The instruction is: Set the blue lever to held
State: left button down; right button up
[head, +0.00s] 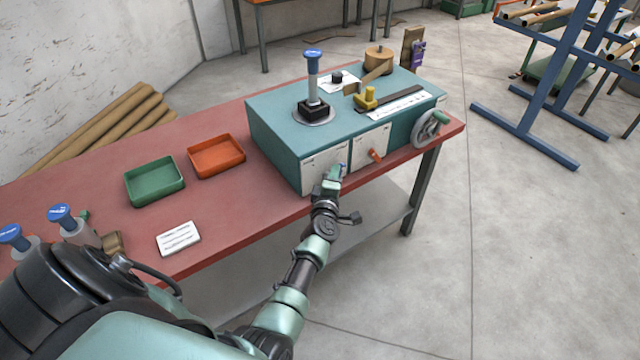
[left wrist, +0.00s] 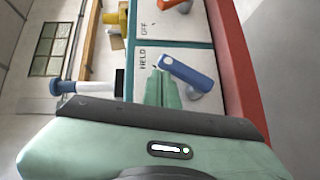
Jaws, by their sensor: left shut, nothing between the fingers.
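The blue lever (head: 342,168) is on the front face of the teal machine (head: 285,148), on the left white plate (head: 322,161). In the left wrist view the blue lever (left wrist: 188,71) is a short rounded bar, slanting with its free end toward the plate's printed word HELD (left wrist: 142,58). My left gripper (head: 333,179) is at this plate. Its green fingers (left wrist: 161,76) are shut, empty and right beside the lever; I cannot tell whether they touch it. The fingers hide part of the plate. My right gripper is not in view.
An orange lever (head: 376,155) is on the neighbouring plate, with a handwheel (head: 430,129) farther right. A blue-topped post (head: 313,80) stands on the machine. Green (head: 154,192) and orange (head: 216,168) trays and a white card (head: 178,239) lie on the red bench (head: 110,210).

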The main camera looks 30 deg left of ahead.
pick_arm(q)
jog(key=shift+w+f, duration=0.1)
jog(key=shift+w, duration=0.1)
jog(key=shift+w+d, duration=0.2)
jog(key=shift+w, duration=0.05)
jog(key=shift+w+r, duration=0.1)
jog(key=shift+r, duration=0.2)
jog(key=shift+r, duration=0.15)
